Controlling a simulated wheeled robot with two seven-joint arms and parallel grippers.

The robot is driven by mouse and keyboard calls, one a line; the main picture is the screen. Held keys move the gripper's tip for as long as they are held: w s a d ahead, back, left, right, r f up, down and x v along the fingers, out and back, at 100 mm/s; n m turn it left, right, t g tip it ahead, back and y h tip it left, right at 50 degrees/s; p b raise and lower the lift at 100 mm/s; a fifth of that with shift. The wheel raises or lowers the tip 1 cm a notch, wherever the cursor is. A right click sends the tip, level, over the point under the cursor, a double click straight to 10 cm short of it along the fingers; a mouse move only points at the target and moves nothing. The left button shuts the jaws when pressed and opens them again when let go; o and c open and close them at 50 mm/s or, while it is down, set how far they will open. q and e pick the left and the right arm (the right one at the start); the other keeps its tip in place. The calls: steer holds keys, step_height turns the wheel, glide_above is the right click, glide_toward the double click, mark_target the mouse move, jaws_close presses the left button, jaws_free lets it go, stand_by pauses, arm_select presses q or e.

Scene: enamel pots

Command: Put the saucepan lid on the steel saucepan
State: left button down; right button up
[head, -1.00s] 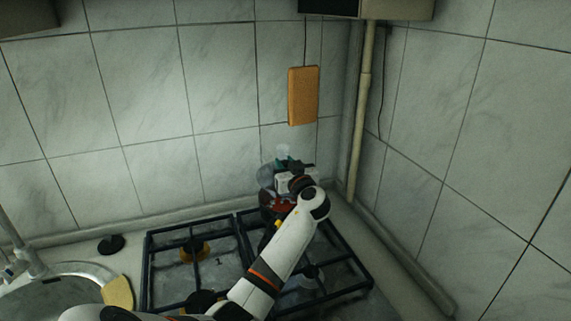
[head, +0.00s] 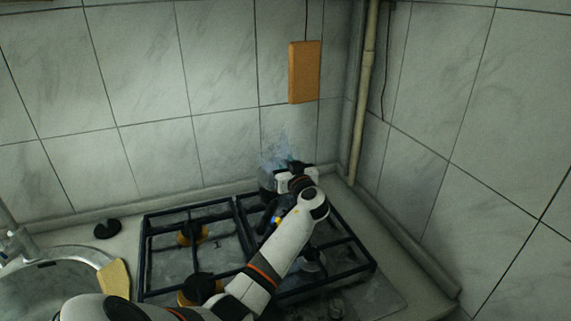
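My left arm reaches over the stove from the lower left. Its gripper (head: 287,168) is at the back of the stove, near the wall corner, and its fingers are mostly hidden behind my wrist, so I cannot tell how far they are open. A dark grey rounded thing (head: 266,180), perhaps the saucepan, shows just left of the gripper and is partly hidden by it. A pale bluish, see-through blur (head: 276,155) lies above it; it may be the glass lid, but its outline is unclear. I cannot tell whether they touch. My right gripper is not in view.
The black stove grate (head: 190,206) has bare burners at left and front. A sink (head: 60,290) with a yellow sponge (head: 115,278) and a black knob-like thing (head: 107,229) are at left. An orange board (head: 304,72) hangs on the tiled wall; a pipe (head: 361,110) runs down the corner.

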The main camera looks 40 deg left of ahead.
arm_select(q)
steer(key=shift+f, duration=0.25)
steer(key=c, duration=1)
jaws_free()
steer(key=shift+c, duration=0.2)
steer(key=b+v, duration=0.1)
steer(key=v, duration=1.1)
steer(key=shift+r, duration=0.1)
